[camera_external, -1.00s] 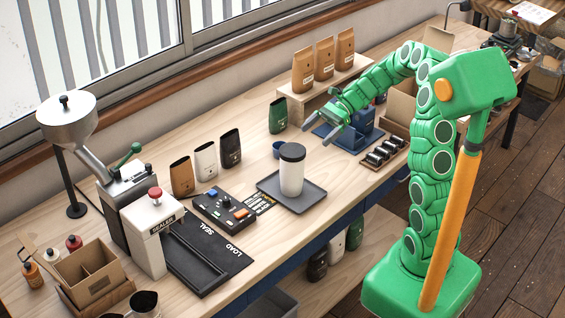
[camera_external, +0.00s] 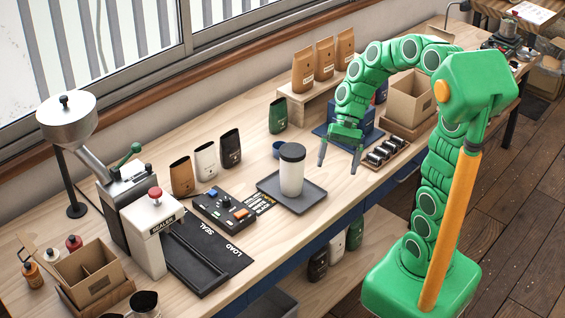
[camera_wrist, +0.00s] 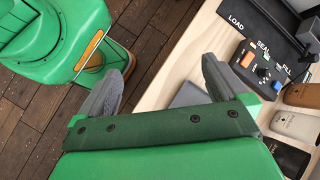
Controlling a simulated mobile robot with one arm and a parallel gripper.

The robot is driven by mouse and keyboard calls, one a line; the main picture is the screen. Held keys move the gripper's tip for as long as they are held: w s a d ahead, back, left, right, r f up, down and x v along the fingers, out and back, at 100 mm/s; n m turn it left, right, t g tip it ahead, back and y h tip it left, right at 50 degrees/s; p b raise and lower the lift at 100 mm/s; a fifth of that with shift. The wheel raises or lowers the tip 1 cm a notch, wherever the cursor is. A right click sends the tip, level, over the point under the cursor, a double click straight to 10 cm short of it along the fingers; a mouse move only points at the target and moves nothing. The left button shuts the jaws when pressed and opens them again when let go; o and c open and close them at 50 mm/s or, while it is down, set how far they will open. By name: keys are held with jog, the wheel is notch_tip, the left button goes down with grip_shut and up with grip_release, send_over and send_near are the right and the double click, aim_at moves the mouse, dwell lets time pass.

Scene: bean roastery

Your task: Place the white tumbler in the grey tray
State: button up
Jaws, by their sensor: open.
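The white tumbler (camera_external: 291,177) has a black lid and stands upright on the grey tray (camera_external: 310,199), near its middle, on the wooden bench. My gripper (camera_external: 338,164) is open and empty, pointing down to the right of the tray and apart from the tumbler. In the wrist view the two grey fingers of my gripper (camera_wrist: 168,62) are spread wide with nothing between them. A piece of the grey tray (camera_wrist: 188,96) shows beside the right finger there. The tumbler is not visible in the wrist view.
A rack of dark rollers or cans (camera_external: 384,152) lies just right of my gripper. A blue device (camera_external: 362,130) stands behind it. A control panel (camera_external: 224,207) and several coffee bags (camera_external: 205,160) are left of the tray. Bare bench lies in front of my gripper.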

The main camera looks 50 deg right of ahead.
jog(key=s+d+n+h, duration=0.2)
jog(key=s+n+h, duration=0.1)
jog(key=s, duration=0.5)
jog(key=s+d+n+t+h, duration=0.1)
jog(key=s+d+n+h, duration=0.2)
jog(key=s, duration=0.5)
jog(key=n+h, duration=0.1)
jog(key=n, duration=0.1)
jog(key=shift+s+n, duration=0.2)
jog(key=shift+n, duration=0.1)
